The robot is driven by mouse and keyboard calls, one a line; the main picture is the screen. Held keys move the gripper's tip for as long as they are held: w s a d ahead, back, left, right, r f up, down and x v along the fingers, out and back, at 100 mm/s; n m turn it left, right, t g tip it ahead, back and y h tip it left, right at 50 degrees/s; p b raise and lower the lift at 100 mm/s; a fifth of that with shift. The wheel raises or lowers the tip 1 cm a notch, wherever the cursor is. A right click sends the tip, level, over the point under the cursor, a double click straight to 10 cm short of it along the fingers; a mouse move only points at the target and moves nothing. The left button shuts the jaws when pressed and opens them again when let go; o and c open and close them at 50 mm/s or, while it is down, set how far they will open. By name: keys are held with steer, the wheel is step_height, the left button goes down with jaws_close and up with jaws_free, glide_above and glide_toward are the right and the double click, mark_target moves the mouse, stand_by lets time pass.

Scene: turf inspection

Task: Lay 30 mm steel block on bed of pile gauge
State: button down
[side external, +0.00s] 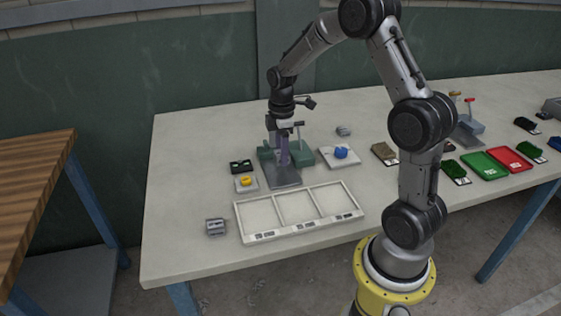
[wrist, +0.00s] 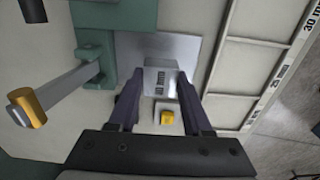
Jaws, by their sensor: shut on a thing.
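My gripper (side external: 281,152) points down over the pile gauge in the side view. In the wrist view its two purple fingers (wrist: 159,80) are shut on the steel block (wrist: 160,77), a grey block with a dark label too small to read surely. The bed of the pile gauge (side external: 285,176), a bare metal plate, lies under the fingers; it also shows in the wrist view (wrist: 190,40). The gauge's green body (side external: 303,155) stands behind. My fingers hide the block in the side view. I cannot tell whether the block touches the bed.
A white tray (side external: 258,236) with three empty compartments lies in front of the gauge. A yellow piece (side external: 246,181) on a small pale tile and a dark piece (side external: 240,166) sit left. A blue piece (side external: 341,152) sits right. A grey block (side external: 216,226) stands left of the tray.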

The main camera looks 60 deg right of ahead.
steer(key=shift+w+d+f, duration=0.1)
steer(key=shift+w+f, duration=0.2)
steer(key=shift+f, duration=1.55)
steer(key=shift+f, duration=0.15)
steer(key=shift+c, duration=1.7)
jaws_free()
